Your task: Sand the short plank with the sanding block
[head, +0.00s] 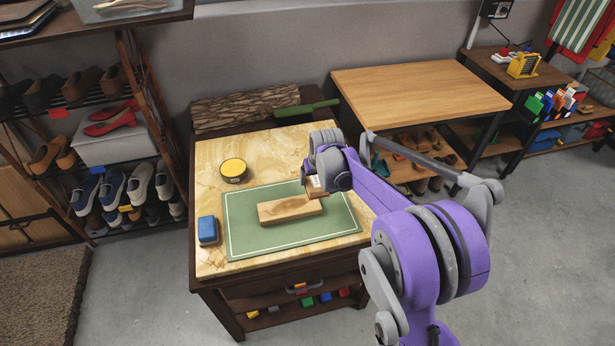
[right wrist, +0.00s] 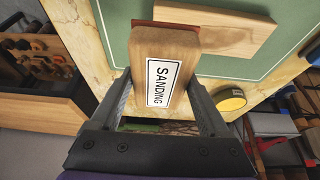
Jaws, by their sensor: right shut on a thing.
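The short plank (head: 290,209) is a light wooden board lying flat on the green mat (head: 255,240). It also shows in the right wrist view (right wrist: 232,38). The sanding block (right wrist: 163,50) is wooden, with a white "SANDING" label and a reddish face at its far end. My right gripper (right wrist: 160,88) is shut on it, one finger on each side. In the head view the block (head: 315,186) is at the plank's back right end, partly hidden by my gripper. I cannot tell whether its reddish face touches the plank. My left gripper is not in view.
A bark-covered log (head: 230,109) lies along the back. A shoe rack (head: 95,150) stands left, a wooden table (head: 420,92) right.

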